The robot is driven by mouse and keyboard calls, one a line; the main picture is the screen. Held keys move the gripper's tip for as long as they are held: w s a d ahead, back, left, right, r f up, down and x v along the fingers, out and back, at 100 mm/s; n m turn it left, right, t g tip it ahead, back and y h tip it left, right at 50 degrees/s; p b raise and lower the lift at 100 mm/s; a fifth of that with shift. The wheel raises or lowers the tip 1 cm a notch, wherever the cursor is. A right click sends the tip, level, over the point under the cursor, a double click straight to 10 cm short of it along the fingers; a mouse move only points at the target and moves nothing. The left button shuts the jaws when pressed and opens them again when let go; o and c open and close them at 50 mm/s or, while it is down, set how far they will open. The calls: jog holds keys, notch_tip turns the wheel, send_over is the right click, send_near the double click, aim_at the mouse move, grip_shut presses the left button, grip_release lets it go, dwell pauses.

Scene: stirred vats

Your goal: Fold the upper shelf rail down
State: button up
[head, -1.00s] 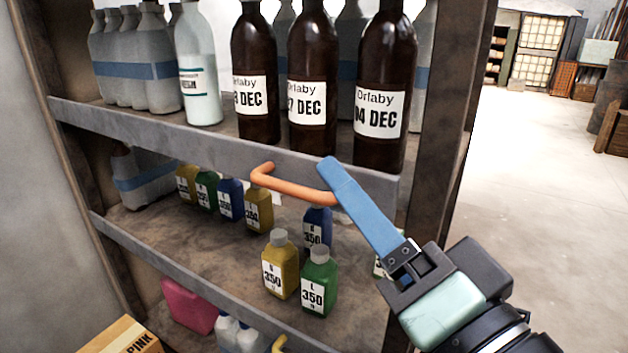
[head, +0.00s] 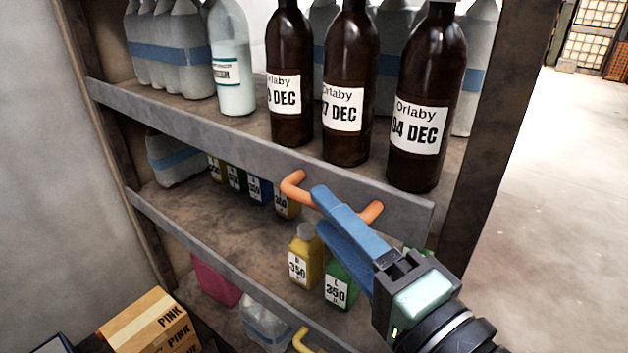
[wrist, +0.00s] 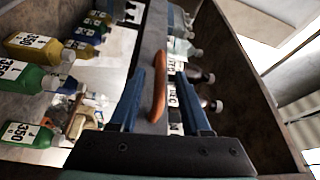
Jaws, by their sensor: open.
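The upper shelf rail (head: 200,126) is a grey bar along the front edge of the top shelf. It stands upright in front of the bottles. An orange handle (head: 293,186) sticks out from the rail's face, right of its middle. My gripper (head: 321,210) is at the handle, its blue fingers open and hiding the handle's middle in the head view. In the wrist view the handle (wrist: 160,85) lies between the two parted fingers (wrist: 160,74), with a gap visible on the right side. The rail (wrist: 151,38) runs behind it.
Brown bottles (head: 345,75) stand close behind the rail, with a white bottle (head: 232,80) and grey ones to their left. Small jars, one yellow (head: 306,258) and one green (head: 340,285), stand on the shelf below.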

jog(key=p+x, duration=0.1)
jog(key=x, duration=0.3)
grip_shut()
dwell(0.4)
